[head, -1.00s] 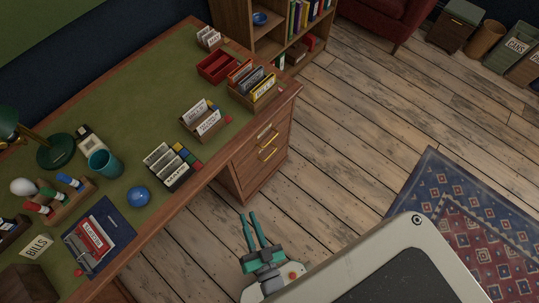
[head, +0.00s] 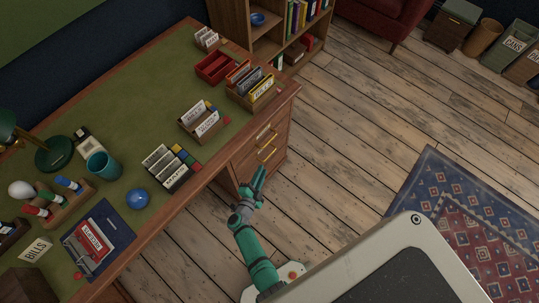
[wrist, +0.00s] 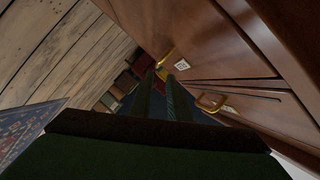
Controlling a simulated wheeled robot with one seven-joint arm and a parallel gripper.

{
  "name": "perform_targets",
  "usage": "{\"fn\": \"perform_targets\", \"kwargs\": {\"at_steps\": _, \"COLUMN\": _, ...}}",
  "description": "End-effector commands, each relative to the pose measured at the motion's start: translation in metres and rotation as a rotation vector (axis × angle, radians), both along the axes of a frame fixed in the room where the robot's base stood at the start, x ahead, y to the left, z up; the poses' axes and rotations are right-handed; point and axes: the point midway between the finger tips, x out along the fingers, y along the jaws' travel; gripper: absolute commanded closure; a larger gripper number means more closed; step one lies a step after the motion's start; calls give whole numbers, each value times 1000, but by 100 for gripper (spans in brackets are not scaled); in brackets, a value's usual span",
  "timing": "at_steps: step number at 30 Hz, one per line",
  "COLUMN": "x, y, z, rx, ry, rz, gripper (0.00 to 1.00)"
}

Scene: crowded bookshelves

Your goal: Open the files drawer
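The desk's drawer stack (head: 259,150) is under its right end, with brass handles (head: 267,153) on the wooden fronts. I cannot read which drawer is the files drawer. My gripper (head: 260,174) is low beside the drawer fronts, and its fingers look empty. In the wrist view my two dark green fingers (wrist: 160,76) are apart. Ahead of them are a brass handle (wrist: 166,55) and a small white label (wrist: 182,65), too small to read. Another brass handle (wrist: 211,102) is to the right of the fingers. No finger visibly holds a handle.
The green desktop (head: 120,110) is crowded with card holders, a lamp and a blue ball (head: 137,198). A bookcase (head: 275,35) stands beyond the desk. Wooden floor (head: 345,120) is clear right of the drawers, with a patterned rug (head: 470,220) further right.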

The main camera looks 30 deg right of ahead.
Motion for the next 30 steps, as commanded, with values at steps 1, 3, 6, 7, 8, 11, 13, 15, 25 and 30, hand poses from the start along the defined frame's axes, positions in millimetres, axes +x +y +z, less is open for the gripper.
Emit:
{"fn": "perform_targets", "kwargs": {"at_steps": 1, "x": 3, "y": -2, "z": -2, "rx": 6, "ry": 0, "rz": -12, "gripper": 84}}
{"fn": "perform_targets", "kwargs": {"at_steps": 3, "x": 5, "y": -4, "z": -4, "rx": 11, "ry": 0, "rz": -22, "gripper": 84}}
{"fn": "perform_targets", "kwargs": {"at_steps": 6, "x": 10, "y": -10, "z": -5, "rx": 12, "ry": -1, "rz": -24, "gripper": 84}}
{"fn": "perform_targets", "kwargs": {"at_steps": 7, "x": 12, "y": -13, "z": -6, "rx": 12, "ry": -1, "rz": -24, "gripper": 84}}
{"fn": "perform_targets", "kwargs": {"at_steps": 8, "x": 14, "y": -17, "z": -7, "rx": 12, "ry": 0, "rz": -26, "gripper": 84}}
{"fn": "perform_targets", "kwargs": {"at_steps": 11, "x": 24, "y": -29, "z": -10, "rx": 12, "ry": 1, "rz": -26, "gripper": 84}}
{"fn": "perform_targets", "kwargs": {"at_steps": 13, "x": 32, "y": -38, "z": -12, "rx": 11, "ry": -1, "rz": -26, "gripper": 84}}
{"fn": "perform_targets", "kwargs": {"at_steps": 15, "x": 39, "y": -47, "z": -15, "rx": 13, "ry": -1, "rz": -26, "gripper": 84}}
{"fn": "perform_targets", "kwargs": {"at_steps": 25, "x": 63, "y": -76, "z": -24, "rx": 12, "ry": 1, "rz": -25, "gripper": 84}}
{"fn": "perform_targets", "kwargs": {"at_steps": 30, "x": 68, "y": -83, "z": -26, "rx": 12, "ry": 2, "rz": -23, "gripper": 84}}
